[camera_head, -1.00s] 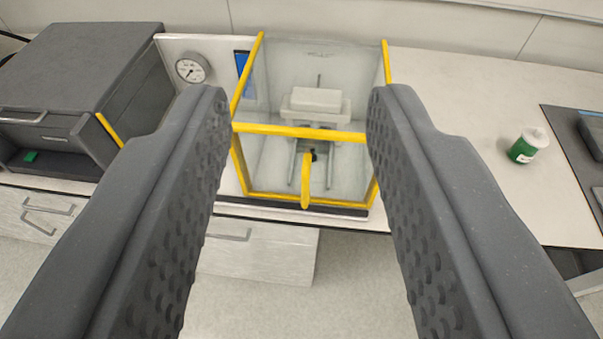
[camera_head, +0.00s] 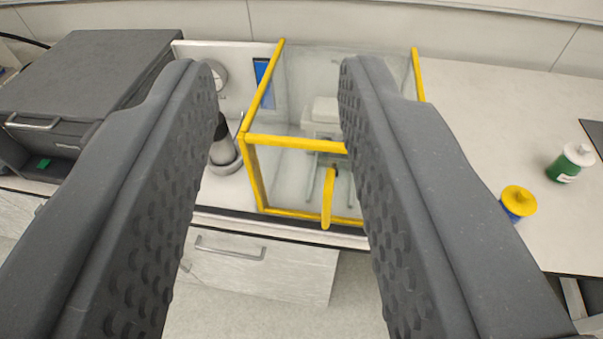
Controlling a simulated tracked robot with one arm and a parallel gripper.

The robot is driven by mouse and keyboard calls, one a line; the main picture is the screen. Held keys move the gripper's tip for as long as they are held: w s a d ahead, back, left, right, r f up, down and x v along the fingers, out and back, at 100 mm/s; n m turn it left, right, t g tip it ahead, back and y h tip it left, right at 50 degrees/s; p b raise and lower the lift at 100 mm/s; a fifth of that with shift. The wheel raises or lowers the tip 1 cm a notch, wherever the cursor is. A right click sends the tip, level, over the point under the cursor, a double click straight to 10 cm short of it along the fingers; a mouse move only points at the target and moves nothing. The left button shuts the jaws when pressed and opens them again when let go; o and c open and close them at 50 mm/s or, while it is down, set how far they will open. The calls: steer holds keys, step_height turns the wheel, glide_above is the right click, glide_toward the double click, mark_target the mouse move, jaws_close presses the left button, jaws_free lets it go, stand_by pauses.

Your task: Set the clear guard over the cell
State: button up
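The clear guard (camera_head: 298,142) is a see-through box with yellow edges, standing on the bench. A yellow handle (camera_head: 326,200) sticks out at its front. Through its walls I see a white block (camera_head: 324,110) on a stand with rails. A grey cylinder with a dark top (camera_head: 223,150) stands just left of the guard. I cannot tell which of these is the cell. My gripper (camera_head: 277,78) is open and empty, its fingers wide apart in front of and above the guard. The right finger hides part of the guard's right side, and the left finger partly covers the gauge.
A dark grey cabinet (camera_head: 85,70) stands at the left, next to a round gauge (camera_head: 218,74) on a white panel. A yellow-lidded jar (camera_head: 517,202) and a green jar (camera_head: 570,162) stand on the right bench. The bench between guard and jars looks clear.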

steer(key=w+a+f+t+y+b, duration=0.1)
steer(key=w+a+f+b, duration=0.1)
steer(key=w+f, duration=0.6)
steer(key=m+t+h+b, duration=0.1)
steer(key=m+h+b, duration=0.3)
steer(key=h, duration=0.1)
glide_toward(325, 212)
steer(key=a+r, duration=0.4)
steer(key=r, duration=0.6)
step_height(325, 212, down, 10)
steer(key=s+d+g+h+b, duration=0.1)
steer(key=s+h+b, duration=0.1)
steer(key=h, duration=0.1)
steer(key=b+x, duration=0.1)
steer(key=x, duration=0.8)
steer(key=b+x, duration=0.1)
steer(key=x, duration=0.3)
steer(key=shift+w+d+r+b, duration=0.1)
steer(key=shift+w+d+b, duration=0.05)
steer(key=shift+d+b, duration=0.2)
jaws_close()
